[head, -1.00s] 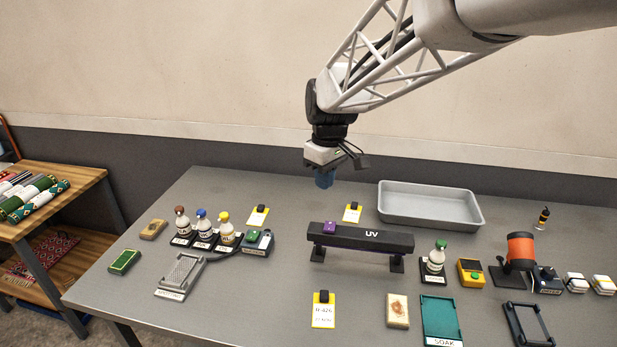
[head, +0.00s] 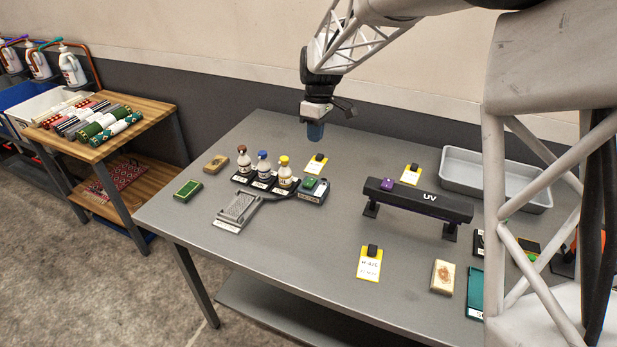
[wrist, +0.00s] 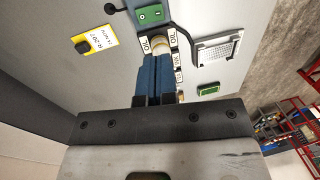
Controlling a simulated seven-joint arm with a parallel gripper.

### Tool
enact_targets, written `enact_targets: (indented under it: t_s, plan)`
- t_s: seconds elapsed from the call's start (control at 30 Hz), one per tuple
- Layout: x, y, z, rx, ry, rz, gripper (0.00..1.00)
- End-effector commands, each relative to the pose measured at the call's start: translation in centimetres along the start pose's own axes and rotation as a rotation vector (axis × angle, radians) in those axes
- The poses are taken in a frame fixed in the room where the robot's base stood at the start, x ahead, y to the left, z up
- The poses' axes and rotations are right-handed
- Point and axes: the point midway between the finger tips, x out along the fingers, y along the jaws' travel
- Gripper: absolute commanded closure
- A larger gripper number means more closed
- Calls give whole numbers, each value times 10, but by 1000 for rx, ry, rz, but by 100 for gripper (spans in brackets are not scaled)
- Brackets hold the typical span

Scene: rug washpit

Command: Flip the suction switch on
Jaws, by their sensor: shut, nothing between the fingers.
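The suction switch is a dark grey box with a green rocker (head: 313,190) on the table, at the right end of the row of bottles. A cable runs from it to a grey slotted plate (head: 237,211). The switch also shows at the top of the wrist view (wrist: 150,13); I cannot tell which way its rocker is tipped. My gripper (head: 315,138) has blue fingers that are shut and empty. It hangs above the back part of the table, behind the switch and apart from it. In the wrist view the shut fingers (wrist: 154,62) point toward the bottles.
Three capped bottles (head: 263,170) stand just left of the switch. A yellow tag (head: 316,166) lies behind it. A black UV bar (head: 417,203) on stands is to the right, with a grey tray (head: 470,179) behind.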

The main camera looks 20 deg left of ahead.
Motion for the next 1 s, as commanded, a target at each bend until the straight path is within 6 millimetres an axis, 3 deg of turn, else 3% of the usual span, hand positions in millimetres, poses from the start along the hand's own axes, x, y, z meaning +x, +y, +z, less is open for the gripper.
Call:
enact_targets:
  t_s: [0.2,0.67,1.0]
  plan:
    - [7,2,-14,-30,-4,-7,100]
    - [9,2,-14,-32,-5,-8,100]
    - [33,2,-14,-32,-6,-9,100]
